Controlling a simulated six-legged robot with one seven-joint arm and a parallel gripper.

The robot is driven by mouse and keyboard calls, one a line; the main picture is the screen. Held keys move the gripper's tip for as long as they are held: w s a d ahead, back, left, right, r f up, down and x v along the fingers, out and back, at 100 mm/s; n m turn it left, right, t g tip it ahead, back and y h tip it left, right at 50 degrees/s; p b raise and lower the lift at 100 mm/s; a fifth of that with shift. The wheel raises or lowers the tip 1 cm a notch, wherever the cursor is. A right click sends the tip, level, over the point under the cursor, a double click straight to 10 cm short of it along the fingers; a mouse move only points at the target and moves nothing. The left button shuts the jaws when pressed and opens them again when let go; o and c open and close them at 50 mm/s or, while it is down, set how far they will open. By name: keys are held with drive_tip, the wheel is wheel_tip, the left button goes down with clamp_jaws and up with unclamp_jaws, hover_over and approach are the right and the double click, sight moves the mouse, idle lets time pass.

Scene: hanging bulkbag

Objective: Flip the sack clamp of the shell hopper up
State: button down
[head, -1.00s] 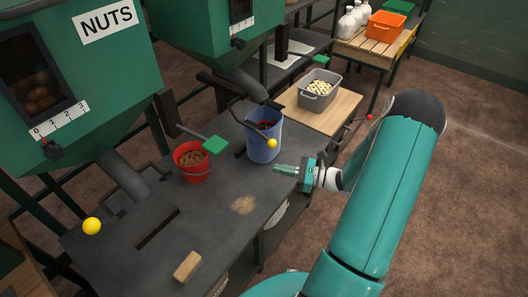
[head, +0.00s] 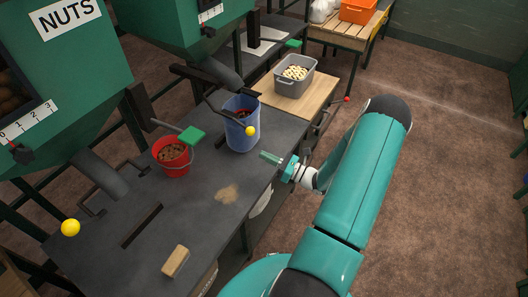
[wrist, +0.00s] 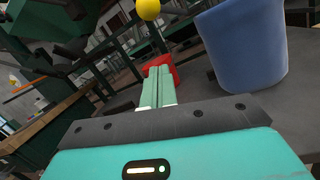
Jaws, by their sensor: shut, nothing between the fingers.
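The label NUTS is on the left green hopper (head: 70,60). A second green hopper (head: 175,20) stands behind it; no name shows on it, so I cannot tell that it is the shell hopper. A dark lever with a yellow knob (head: 250,131) reaches from this hopper's spout (head: 215,72) across the blue bucket (head: 241,138), pointing down toward the front. A yellow knob also shows at the top of the wrist view (wrist: 148,9), left of the blue bucket (wrist: 243,50). My gripper (head: 266,156) is shut and empty, apart from the bucket and lower right of the knob.
A red bucket (head: 172,160) with brown contents and a wooden block (head: 176,261) are on the dark bench (head: 110,235). A green paddle (head: 192,135) sticks out above the red bucket. Another yellow knob (head: 70,228) is at left. A grey bin (head: 296,84) stands behind. Floor is open at right.

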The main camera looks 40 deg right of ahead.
drive_tip(key=x, duration=0.9)
drive_tip(key=shift+s+d+r, duration=0.5)
drive_tip(key=shift+r, duration=0.3)
drive_tip(key=shift+s+d+r, duration=0.45)
drive_tip(key=shift+s+r, duration=0.05)
drive_tip(key=shift+r, duration=0.3)
drive_tip(key=shift+r, duration=0.1)
